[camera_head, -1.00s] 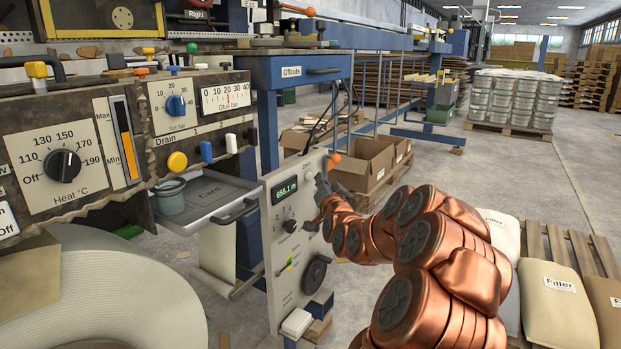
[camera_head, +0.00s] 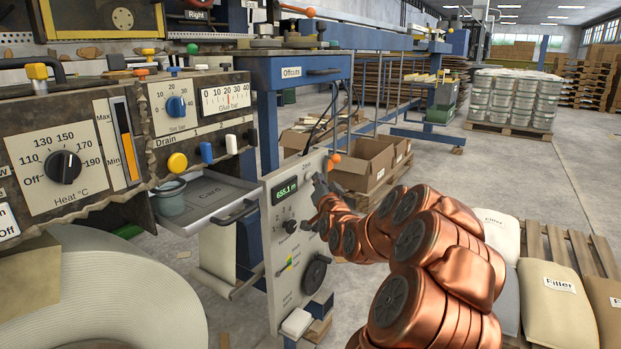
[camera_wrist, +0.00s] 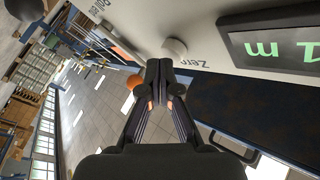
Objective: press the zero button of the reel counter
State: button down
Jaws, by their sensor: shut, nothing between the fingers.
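The reel counter is a pale upright panel (camera_head: 281,238) with a green-lit display (camera_head: 286,190) reading about 655.1 m. The display also shows upside down in the wrist view (camera_wrist: 272,42). The zero button (camera_wrist: 175,48) is a small white knob beside the word "Zero" in the wrist view. In the head view, my gripper (camera_head: 321,186) is at the panel's upper right edge.
An orange ball knob (camera_head: 335,158) stands close to my gripper and shows beside the fingers in the wrist view (camera_wrist: 133,82). Lower on the panel are a small dial (camera_head: 290,226) and a large black knob (camera_head: 316,272). A grey tray (camera_head: 205,200) lies to the left.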

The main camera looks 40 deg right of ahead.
jog(key=shift+w+a, duration=0.15)
jog(key=shift+w, duration=0.35)
dwell(0.8)
jog(key=shift+s, duration=0.15)
dwell(0.3)
jog(key=shift+s+d+b, duration=0.25)
jog(key=shift+s+b, duration=0.15)
jog(key=shift+s, duration=0.35)
jog(key=s+b, duration=0.1)
jog(key=s+d+b, duration=0.1)
jog(key=s, duration=0.1)
jog(key=s+b, duration=0.1)
jog(key=shift+s+d, duration=0.25)
jog(key=shift+s, duration=0.15)
dwell(0.8)
